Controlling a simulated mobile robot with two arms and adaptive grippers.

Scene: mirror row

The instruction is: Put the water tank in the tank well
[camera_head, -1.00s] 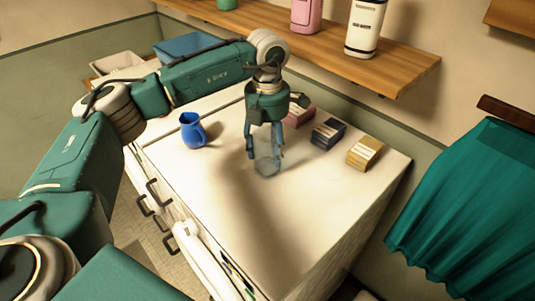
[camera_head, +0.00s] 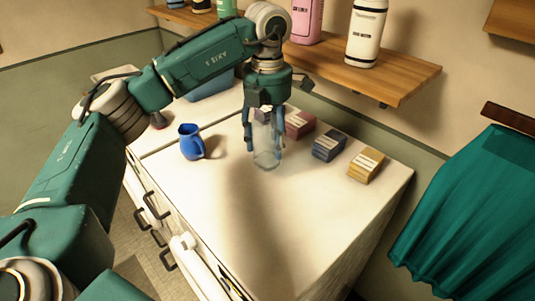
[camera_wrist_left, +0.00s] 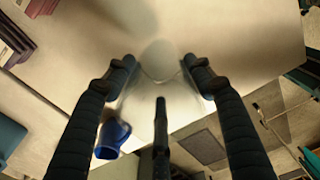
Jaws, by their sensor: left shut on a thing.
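The water tank, a clear see-through vessel (camera_head: 266,158), is upright between the fingers of my left gripper (camera_head: 264,146) over the white counter. The gripper points down and is shut on its sides. The tank also shows between the dark fingers in the left wrist view (camera_wrist_left: 160,70), faint and pale. I cannot tell whether its bottom is clear of the counter. I cannot make out the tank well in either view. My right gripper is not in view.
On the counter (camera_head: 215,205), a blue jug (camera_head: 189,142) stands left of the tank. Red, dark blue and yellow boxes (camera_head: 366,164) line the back right. A wooden shelf (camera_head: 390,78) with bottles hangs behind. The counter's front middle is clear.

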